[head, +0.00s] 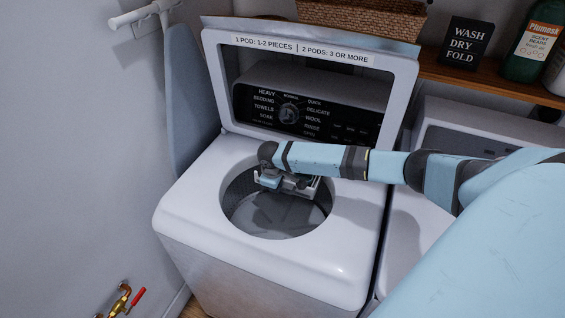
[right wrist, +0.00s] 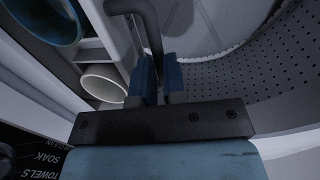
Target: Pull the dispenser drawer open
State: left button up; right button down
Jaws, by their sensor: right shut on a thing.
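The dispenser drawer shows in the right wrist view as a pale tray (right wrist: 92,52) with a round blue cup (right wrist: 45,18) and a round cream cup (right wrist: 103,84). These cups are exposed at left. A dark bent handle (right wrist: 147,28) runs down between the blue fingers of my right gripper (right wrist: 158,75), which is shut on it. In the head view my right gripper (head: 286,184) is inside the back of the round tub opening of the white washer (head: 215,180). How far the drawer stands out cannot be told. My left gripper is not in view.
The washer's raised lid (head: 308,48) stands behind the opening, with the dark control panel (head: 300,112) below it. The perforated drum wall (right wrist: 262,62) lies right of the fingers. A second machine (head: 410,225) stands at right. A wooden shelf (head: 490,84) holds a sign and bottles.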

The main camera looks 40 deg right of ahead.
jog(key=c, duration=1.5)
grip_release()
jog(key=shift+o, duration=0.2)
notch_tip(320, 180, up, 14)
jog(key=s+a+b, duration=0.1)
jog(key=a, duration=0.1)
jog(key=shift+f, duration=0.2)
